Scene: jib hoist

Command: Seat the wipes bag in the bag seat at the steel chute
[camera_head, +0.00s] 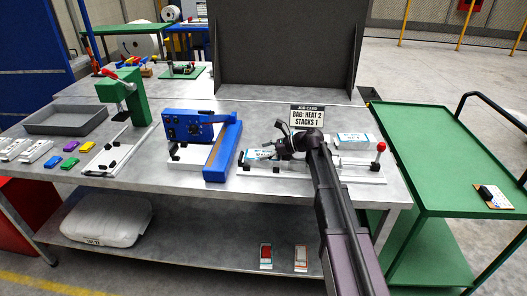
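My gripper (285,147) is low over the right part of the steel bench, seen from behind my arm. Its fingertips are small and dark, and I cannot tell whether they are open or shut. A small white and blue pack (259,155), which may be the wipes bag, is just left of the gripper. I cannot tell whether they touch. A second white and blue pack (354,138) lies to the right of my wrist. A pale metal fixture (350,170) with a red-knobbed lever runs below both; my arm hides its middle. I cannot clearly make out the chute or bag seat.
A job card (307,117) stands behind my wrist. A blue device (203,142) and a green press (124,97) stand to the left. A grey tray (65,120) sits at far left. A dark panel (290,45) rises behind. A green cart (445,160) stands right.

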